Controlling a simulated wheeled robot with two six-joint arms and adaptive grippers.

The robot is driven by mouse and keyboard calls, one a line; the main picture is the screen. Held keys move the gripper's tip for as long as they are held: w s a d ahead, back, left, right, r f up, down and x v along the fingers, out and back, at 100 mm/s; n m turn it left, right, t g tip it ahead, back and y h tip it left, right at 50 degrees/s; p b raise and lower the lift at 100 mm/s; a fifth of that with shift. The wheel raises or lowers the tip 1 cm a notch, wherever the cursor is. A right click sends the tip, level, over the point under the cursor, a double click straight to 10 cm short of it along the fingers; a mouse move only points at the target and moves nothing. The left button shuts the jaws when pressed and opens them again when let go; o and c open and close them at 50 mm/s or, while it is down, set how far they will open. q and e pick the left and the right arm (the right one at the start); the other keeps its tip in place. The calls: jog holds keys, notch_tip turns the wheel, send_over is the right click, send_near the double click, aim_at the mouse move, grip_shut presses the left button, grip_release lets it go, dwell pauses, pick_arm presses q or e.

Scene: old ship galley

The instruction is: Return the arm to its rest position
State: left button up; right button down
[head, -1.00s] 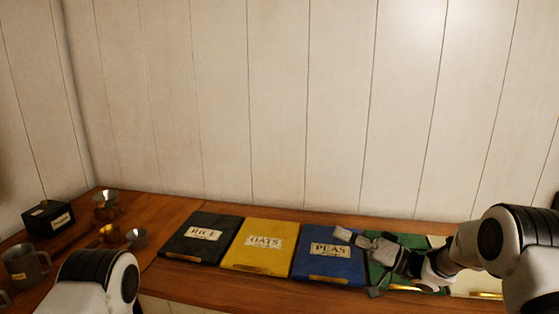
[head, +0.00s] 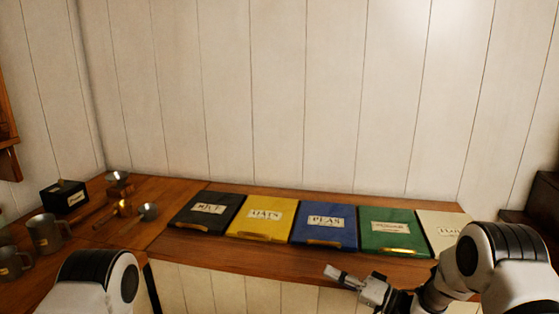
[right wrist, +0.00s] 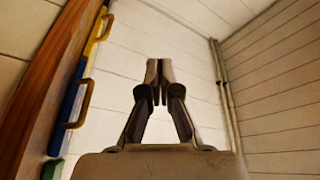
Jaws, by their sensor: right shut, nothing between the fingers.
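My right gripper (head: 352,280) is in front of the counter's front edge, below the blue lid in the head view. It is shut and empty. In the right wrist view its fingertips (right wrist: 158,72) meet, with nothing between them. My right arm comes in from the lower right. Part of my left arm shows at the lower left of the head view, but its gripper is out of view.
A wooden counter (head: 185,250) carries black (head: 208,222), yellow (head: 262,228), blue (head: 323,234), green (head: 392,242) and cream (head: 445,222) labelled lids in a row. Mugs (head: 48,233), a small black box (head: 64,196) and metal scoops (head: 148,211) are at the left.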

jog(key=s+d+f+m+h+b, duration=0.1)
jog(key=s+f+m+h+b, duration=0.15)
jog(key=s+f, duration=0.45)
jog(key=s+d+f+m+h+b, duration=0.15)
jog(key=f+h, duration=0.25)
jog(key=f, duration=0.7)
jog(key=s+f+m+h+b, duration=0.1)
jog(key=s+f+m+h, duration=0.1)
jog(key=s+f+h, duration=0.45)
jog(key=s+d+f+n+g+h, duration=0.1)
jog(key=s+d+f+g, duration=0.2)
jog(key=s, duration=0.5)
jog(key=s+d+f+n+g+h, duration=0.1)
jog(key=s+d+f+n+g, duration=0.1)
jog(key=s, duration=0.7)
jog(key=s+d+f+n+g+h, duration=0.2)
jog(key=s+d+f+g, duration=0.1)
jog(key=s, duration=0.6)
jog(key=shift+s+d+f+g, duration=0.25)
jog(key=shift+d+f+g, duration=0.1)
jog(key=shift+d+g, duration=0.55)
jog(key=shift+a, duration=0.1)
